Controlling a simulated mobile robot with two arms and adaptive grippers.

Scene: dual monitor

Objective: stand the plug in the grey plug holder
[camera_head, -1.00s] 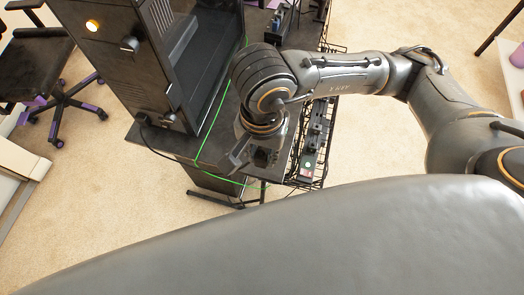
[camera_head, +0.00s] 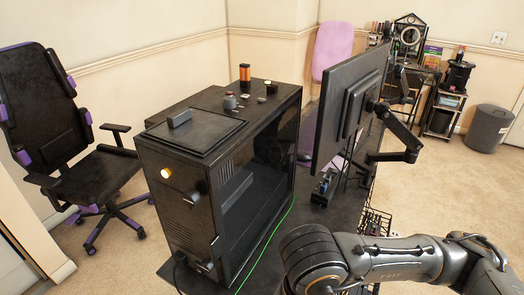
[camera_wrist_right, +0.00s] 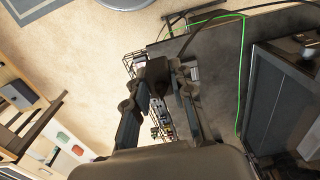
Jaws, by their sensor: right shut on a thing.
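My right gripper (camera_wrist_right: 160,88) is shut on a dark block-like piece, apparently the plug (camera_wrist_right: 157,72), between its fingertips in the right wrist view. A dark cable runs from near it toward the upper right. In the head view only my right arm's wrist and forearm show; that gripper and the plug are out of sight below. A small grey piece (camera_head: 229,102) stands on top of the black computer tower (camera_head: 205,128); it may be the grey plug holder, but it is too small to be sure. My left gripper is not in view.
The tower stands on a dark desk (camera_head: 325,222), with a monitor (camera_head: 350,105) on an arm to its right. A green cable (camera_head: 266,244) runs beside the tower. A wire basket (camera_head: 376,222) hangs at the desk edge.

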